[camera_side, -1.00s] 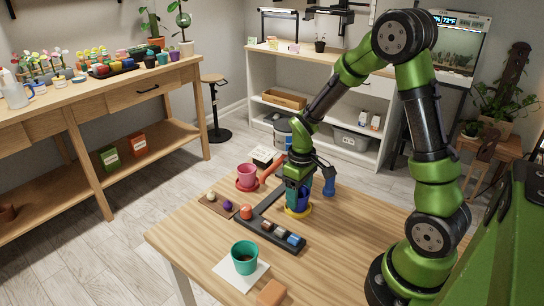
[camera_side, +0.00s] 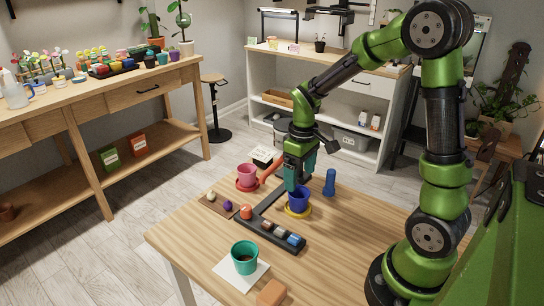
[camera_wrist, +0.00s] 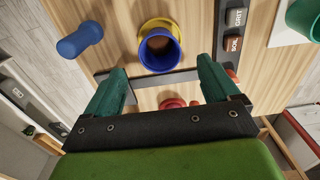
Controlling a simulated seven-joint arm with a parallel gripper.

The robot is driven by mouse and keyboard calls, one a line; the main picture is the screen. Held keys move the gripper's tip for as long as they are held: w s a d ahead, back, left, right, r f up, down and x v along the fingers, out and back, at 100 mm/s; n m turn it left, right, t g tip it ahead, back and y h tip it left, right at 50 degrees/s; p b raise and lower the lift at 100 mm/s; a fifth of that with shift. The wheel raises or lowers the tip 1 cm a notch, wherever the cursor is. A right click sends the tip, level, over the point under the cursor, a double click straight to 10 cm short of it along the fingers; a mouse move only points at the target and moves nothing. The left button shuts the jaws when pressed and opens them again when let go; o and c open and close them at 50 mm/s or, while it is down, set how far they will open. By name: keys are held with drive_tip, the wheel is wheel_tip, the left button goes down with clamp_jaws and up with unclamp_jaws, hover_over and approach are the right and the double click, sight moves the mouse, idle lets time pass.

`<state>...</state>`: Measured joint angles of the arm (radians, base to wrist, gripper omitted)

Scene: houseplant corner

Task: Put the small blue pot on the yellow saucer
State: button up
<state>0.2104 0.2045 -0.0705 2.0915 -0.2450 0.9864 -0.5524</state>
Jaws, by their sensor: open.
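The small blue pot (camera_side: 298,199) stands upright on the yellow saucer (camera_side: 307,212) near the middle of the table. In the wrist view the blue pot (camera_wrist: 159,50) shows brown soil inside, and the yellow saucer (camera_wrist: 157,24) shows behind its rim. My gripper (camera_side: 290,186) is above and to the left of the pot in the side view, apart from it. In the wrist view my gripper (camera_wrist: 160,78) has its two green fingers spread wide with nothing between them.
A blue cylinder (camera_side: 330,182) stands right of the pot. A black tray (camera_side: 270,233) with labelled blocks lies in front. A pink pot (camera_side: 247,173) on a red saucer is at the left. A teal pot (camera_side: 244,257) stands near the front. The table's right side is clear.

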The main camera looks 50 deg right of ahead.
drive_tip(key=s+a+r+m+t+y, duration=0.1)
drive_tip(key=s+a+r+m+t, duration=0.1)
drive_tip(key=a+r, duration=0.4)
drive_tip(key=s+a+r+m+t+y, duration=0.1)
drive_tip(key=s+a+r+m+t, duration=0.1)
drive_tip(key=s+a+r+t, duration=0.3)
wheel_tip(320, 180, up, 4)
drive_tip(key=shift+s+a+f, duration=0.2)
drive_tip(key=shift+s+a, duration=0.6)
drive_tip(key=shift+s, duration=0.35)
